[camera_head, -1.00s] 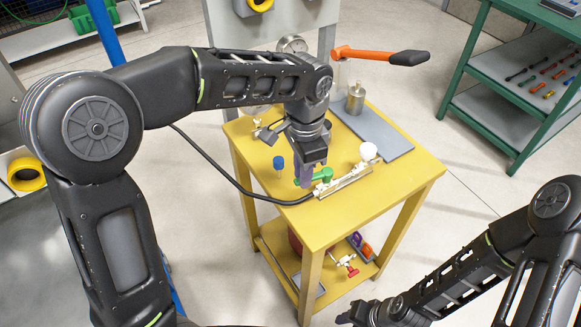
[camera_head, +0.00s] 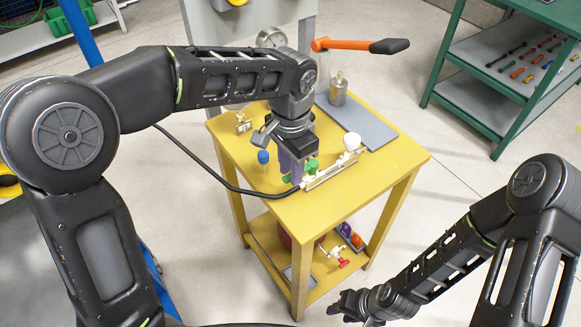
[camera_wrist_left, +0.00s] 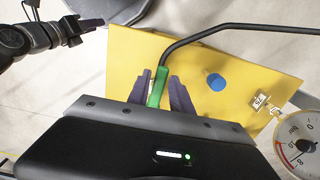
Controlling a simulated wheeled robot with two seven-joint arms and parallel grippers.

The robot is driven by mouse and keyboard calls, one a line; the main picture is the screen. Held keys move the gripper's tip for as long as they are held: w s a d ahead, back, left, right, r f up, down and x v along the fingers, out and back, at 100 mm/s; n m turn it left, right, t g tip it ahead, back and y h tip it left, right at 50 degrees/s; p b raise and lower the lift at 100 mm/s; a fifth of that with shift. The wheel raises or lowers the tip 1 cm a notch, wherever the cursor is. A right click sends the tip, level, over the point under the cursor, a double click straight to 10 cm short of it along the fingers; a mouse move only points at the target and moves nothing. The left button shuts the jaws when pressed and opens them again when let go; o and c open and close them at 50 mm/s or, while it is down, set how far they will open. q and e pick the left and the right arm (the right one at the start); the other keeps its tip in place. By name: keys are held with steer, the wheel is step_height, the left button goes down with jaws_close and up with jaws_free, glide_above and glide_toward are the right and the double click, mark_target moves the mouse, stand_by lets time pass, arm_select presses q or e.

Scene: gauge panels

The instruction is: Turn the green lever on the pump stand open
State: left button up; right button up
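The pump stand is the yellow table (camera_head: 370,180) in the head view. In the left wrist view the green lever (camera_wrist_left: 157,88) stands between the two purple fingers of my left gripper (camera_wrist_left: 162,84). The fingers are spread around it, with the left finger very close to it and a narrow gap on the right. My right gripper (camera_head: 342,306) is low at the bottom of the head view, away from the stand; its opening is unclear.
A black hose (camera_head: 205,172) crosses the left edge.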

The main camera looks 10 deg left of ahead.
arm_select(q)
steer(key=shift+o, duration=1.1)
steer(key=shift+r, duration=3.9)
